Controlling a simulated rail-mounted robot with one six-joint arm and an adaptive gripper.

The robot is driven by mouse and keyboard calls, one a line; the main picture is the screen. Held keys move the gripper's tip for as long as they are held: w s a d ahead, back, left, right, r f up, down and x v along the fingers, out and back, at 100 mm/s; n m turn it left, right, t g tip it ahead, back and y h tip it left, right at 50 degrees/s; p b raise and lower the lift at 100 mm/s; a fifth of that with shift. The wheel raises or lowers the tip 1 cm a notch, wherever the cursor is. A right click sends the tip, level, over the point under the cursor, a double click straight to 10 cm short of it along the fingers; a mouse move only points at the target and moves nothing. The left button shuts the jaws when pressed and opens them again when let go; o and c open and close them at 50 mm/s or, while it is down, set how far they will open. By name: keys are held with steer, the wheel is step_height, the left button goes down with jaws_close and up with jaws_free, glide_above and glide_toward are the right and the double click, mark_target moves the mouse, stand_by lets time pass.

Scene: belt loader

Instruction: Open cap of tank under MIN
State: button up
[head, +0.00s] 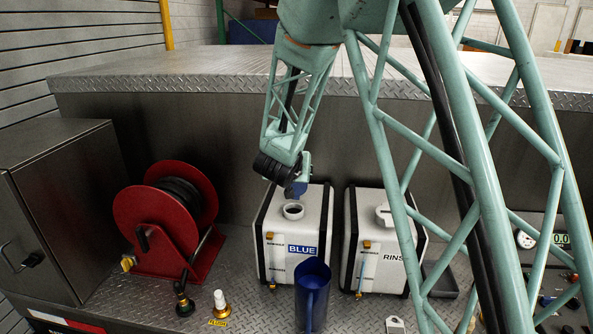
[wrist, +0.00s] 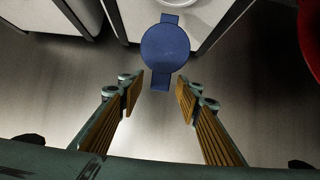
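The white BLUE tank (head: 312,215) stands at centre, its round neck (head: 293,210) showing an open ring on top. A blue cap (head: 300,188) with tabs is tipped up behind the neck; in the wrist view the cap (wrist: 165,48) reaches from the white neck (wrist: 180,2) toward my fingers. My gripper (wrist: 160,82) is open, with the cap's near tab between the fingertips and a gap on each side. The white RINSE tank (head: 365,205) stands to the right with a white cap (head: 384,214) on it. Both sight tubes show; their level marks are too small to read.
A blue jug (head: 312,283) stands in front of the BLUE tank. A red hose reel (head: 128,210) and a metal cabinet (head: 75,200) are on the left. A white-tipped brass fitting (head: 220,301) stands at front. A metal wall rises close behind the tanks.

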steer(key=shift+s+a+r, duration=0.1)
steer(key=shift+s, duration=0.1)
steer(key=v, duration=1.1)
steer(key=shift+s+r, duration=0.15)
steer(key=shift+s, duration=0.1)
stand_by(0.7)
steer(key=shift+b, duration=0.35)
steer(key=s+d+r+n+g+y+b, duration=0.1)
steer(key=s+d+y+b, duration=0.1)
steer(key=s+b, duration=0.35)
steer(key=s+d+g+y+b, duration=0.1)
steer(key=s+d+b, duration=0.15)
steer(key=s, duration=0.65)
steer(key=s+d+r+n+g+y+b, duration=0.1)
steer(key=s+d+g+y+b, duration=0.15)
steer(key=s, duration=0.55)
steer(key=s+d+f+g+h+b, duration=0.1)
steer(key=s+d, duration=0.4)
steer(key=s, duration=0.5)
steer(key=s+d+f+g+h+b, duration=0.1)
steer(key=s+d+f+b, duration=0.3)
steer(key=s, duration=0.6)
steer(key=s+d+f+g+h+b, duration=0.1)
steer(key=s+d+f+h+b, duration=0.1)
steer(key=s+d+f, duration=0.4)
steer(key=s, duration=0.5)
steer(key=shift+b, duration=0.3)
steer(key=shift+f, duration=0.1)
